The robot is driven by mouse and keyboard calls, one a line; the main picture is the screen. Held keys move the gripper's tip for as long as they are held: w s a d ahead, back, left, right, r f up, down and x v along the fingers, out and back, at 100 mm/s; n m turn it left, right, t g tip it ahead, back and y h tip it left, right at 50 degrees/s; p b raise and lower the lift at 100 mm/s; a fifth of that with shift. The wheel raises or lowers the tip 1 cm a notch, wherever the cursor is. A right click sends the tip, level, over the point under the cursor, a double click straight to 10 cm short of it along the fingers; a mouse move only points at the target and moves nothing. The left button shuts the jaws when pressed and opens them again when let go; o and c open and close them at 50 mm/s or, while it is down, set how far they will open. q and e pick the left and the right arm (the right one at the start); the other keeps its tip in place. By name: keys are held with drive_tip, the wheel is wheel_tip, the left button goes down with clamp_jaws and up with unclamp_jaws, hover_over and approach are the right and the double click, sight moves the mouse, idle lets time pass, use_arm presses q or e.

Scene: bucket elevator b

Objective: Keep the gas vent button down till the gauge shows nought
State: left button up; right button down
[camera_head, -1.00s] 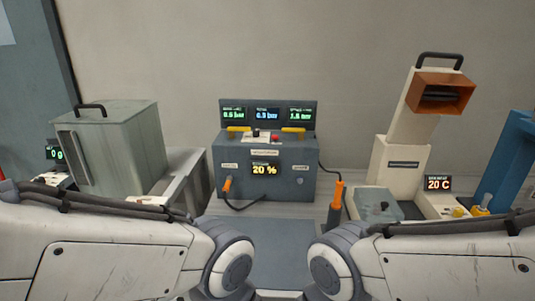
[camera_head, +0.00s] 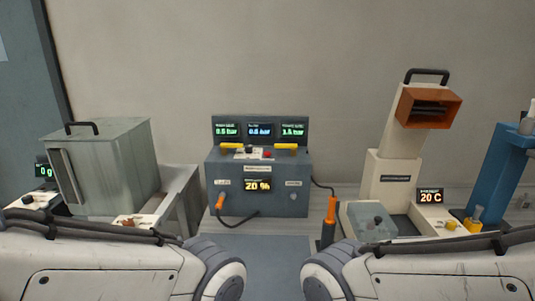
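A grey-blue console (camera_head: 258,180) stands at the back centre with a row of small lit gauge screens (camera_head: 260,130) along its top. They show small values in bar, too blurred to read surely. Below them are two yellow handles (camera_head: 285,146), a small black knob (camera_head: 249,148) and a red button (camera_head: 267,154). I cannot read the labels, so I cannot tell which control is the gas vent button. My two forearms show at the bottom, far from the console; neither gripper is in view.
A grey metal box (camera_head: 105,165) stands on a bench at the left. An orange-handled tool (camera_head: 330,215) stands upright right of the console. A cream machine with an orange mouth (camera_head: 428,108) and a 20 C display (camera_head: 431,196) is at the right, before a blue stand (camera_head: 500,170).

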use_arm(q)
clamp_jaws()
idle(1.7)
